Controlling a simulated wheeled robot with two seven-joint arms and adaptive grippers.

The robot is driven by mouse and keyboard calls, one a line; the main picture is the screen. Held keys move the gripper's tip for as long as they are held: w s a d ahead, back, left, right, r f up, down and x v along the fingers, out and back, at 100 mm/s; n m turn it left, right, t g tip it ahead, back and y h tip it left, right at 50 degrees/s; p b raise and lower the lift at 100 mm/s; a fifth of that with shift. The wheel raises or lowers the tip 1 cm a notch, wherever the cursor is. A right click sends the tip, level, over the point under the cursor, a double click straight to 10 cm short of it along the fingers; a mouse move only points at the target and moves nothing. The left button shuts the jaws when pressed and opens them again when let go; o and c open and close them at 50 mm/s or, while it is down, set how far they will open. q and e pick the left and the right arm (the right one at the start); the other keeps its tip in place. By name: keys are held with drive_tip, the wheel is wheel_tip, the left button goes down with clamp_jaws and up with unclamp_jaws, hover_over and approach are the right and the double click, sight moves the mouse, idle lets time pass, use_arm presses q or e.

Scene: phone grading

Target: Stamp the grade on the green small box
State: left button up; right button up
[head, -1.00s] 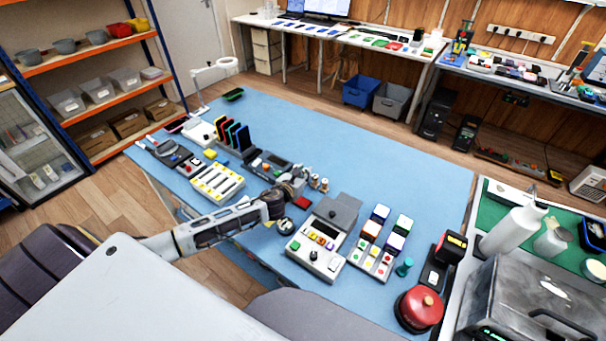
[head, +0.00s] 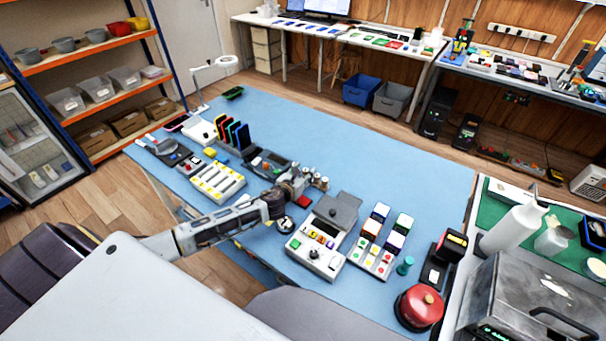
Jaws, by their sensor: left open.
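My left gripper (head: 308,180) is open above the table. It is close beside small brass-coloured stamp-like pieces (head: 324,184); whether it touches them cannot be told. A small red pad (head: 304,202) lies just in front of the gripper. My right gripper is not in view.
A teal knobbed piece (head: 405,265) and a red round object (head: 419,308) are at the right. Phones in a rack (head: 232,133) stand farther left. The table's far middle is clear.

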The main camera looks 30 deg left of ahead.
use_arm(q)
drive_tip(key=shift+v, duration=6)
